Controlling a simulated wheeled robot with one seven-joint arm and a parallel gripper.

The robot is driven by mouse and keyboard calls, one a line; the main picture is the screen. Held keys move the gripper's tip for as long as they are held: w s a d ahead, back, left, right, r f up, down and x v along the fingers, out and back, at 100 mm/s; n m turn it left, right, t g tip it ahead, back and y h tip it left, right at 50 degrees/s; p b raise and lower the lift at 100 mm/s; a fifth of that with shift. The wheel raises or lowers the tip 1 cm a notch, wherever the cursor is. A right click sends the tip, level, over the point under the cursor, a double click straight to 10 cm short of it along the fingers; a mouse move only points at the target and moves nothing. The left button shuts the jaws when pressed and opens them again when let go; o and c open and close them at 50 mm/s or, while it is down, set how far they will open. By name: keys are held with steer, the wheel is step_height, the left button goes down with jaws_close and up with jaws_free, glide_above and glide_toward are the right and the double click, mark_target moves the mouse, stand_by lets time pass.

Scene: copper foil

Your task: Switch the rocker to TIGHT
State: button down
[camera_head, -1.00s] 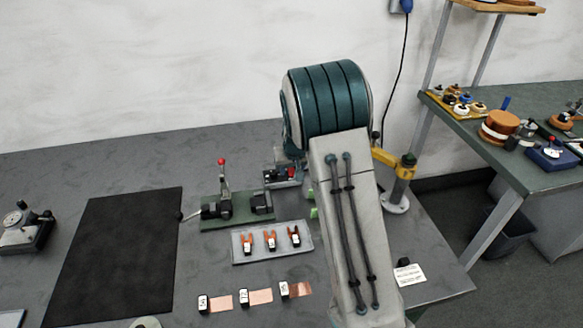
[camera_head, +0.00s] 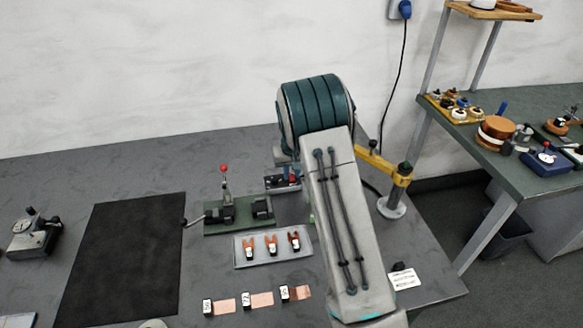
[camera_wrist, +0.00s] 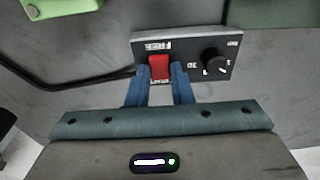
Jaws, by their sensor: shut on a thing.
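The red rocker (camera_wrist: 159,68) sits on a small dark control box (camera_wrist: 205,44) in the wrist view. A label reading FREE shows upside down on the far side of the rocker. A second label on the near side is partly hidden and hard to read. My gripper (camera_wrist: 162,72) has its two blue fingers at either side of the rocker, shut on it. Which way the rocker is tipped I cannot tell. In the head view the control box (camera_head: 277,184) is partly visible behind my arm, and my fingers are hidden there.
The box also carries a black knob (camera_wrist: 213,60). Left of my arm are a green lever fixture (camera_head: 238,214) with a red-tipped lever, and a grey tray (camera_head: 262,260) of clips. A yellow arm on a post (camera_head: 392,176) stands at right. A black mat (camera_head: 125,255) lies left.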

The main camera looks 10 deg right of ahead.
mark_target(292, 179)
steer(key=shift+w+g, duration=0.1)
steer(key=shift+g, duration=0.3)
steer(key=c, duration=1.3)
jaws_free()
steer(key=shift+r, duration=0.1)
steer(key=r, duration=0.4)
steer(key=r+b, duration=0.1)
steer(key=r, duration=0.4)
steer(key=s+r+b, duration=0.1)
steer(key=r, duration=0.3)
steer(key=shift+r, duration=0.3)
